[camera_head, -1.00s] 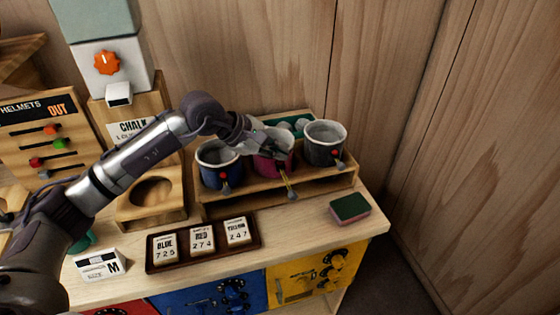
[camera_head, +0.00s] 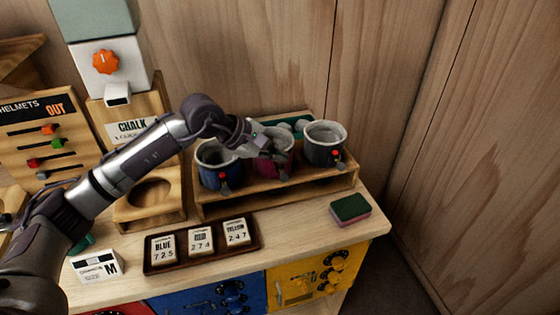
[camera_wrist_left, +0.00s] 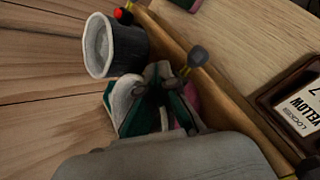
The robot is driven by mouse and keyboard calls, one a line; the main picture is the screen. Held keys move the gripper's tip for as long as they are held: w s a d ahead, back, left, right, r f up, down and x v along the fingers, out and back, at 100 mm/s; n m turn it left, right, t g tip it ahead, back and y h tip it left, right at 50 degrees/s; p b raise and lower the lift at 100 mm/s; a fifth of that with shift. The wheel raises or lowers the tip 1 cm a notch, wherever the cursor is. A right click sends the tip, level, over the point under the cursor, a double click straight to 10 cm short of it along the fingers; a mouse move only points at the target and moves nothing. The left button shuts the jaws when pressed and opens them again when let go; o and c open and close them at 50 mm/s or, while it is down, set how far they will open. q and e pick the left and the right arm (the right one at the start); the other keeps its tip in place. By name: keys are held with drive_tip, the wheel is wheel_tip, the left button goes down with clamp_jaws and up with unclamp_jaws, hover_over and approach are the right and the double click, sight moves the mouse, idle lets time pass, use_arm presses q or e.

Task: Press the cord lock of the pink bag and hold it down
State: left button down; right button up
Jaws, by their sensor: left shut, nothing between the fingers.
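The pink bag (camera_head: 268,168) stands in the wooden rack between a blue bag and a dark grey bag. It is mostly hidden by my left gripper (camera_head: 281,154), which is shut and empty with its tips at the bag's front. A grey cord end (camera_head: 284,174) hangs just below the fingertips. In the left wrist view, the shut fingertips (camera_wrist_left: 172,72) are close to the grey cord end (camera_wrist_left: 197,57), and a sliver of pink bag (camera_wrist_left: 193,96) shows beside them. The pink bag's cord lock is hidden, so I cannot tell whether it is pressed. My right gripper is out of view.
A green and pink sponge (camera_head: 350,208) and a tray of number cards (camera_head: 253,247) lie in front.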

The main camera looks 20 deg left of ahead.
sight(277, 164)
use_arm(q)
drive_tip(key=shift+a+f, duration=0.1)
drive_tip(key=shift+w+a+r, duration=0.1)
drive_tip(key=shift+r, duration=0.35)
drive_tip(key=shift+w+a+r, duration=0.1)
drive_tip(key=shift+r, duration=0.3)
drive_tip(key=shift+d, duration=0.1)
drive_tip(key=shift+r+p, duration=1.4)
drive_tip(key=shift+r, duration=1.15)
drive_tip(key=shift+f, duration=0.1)
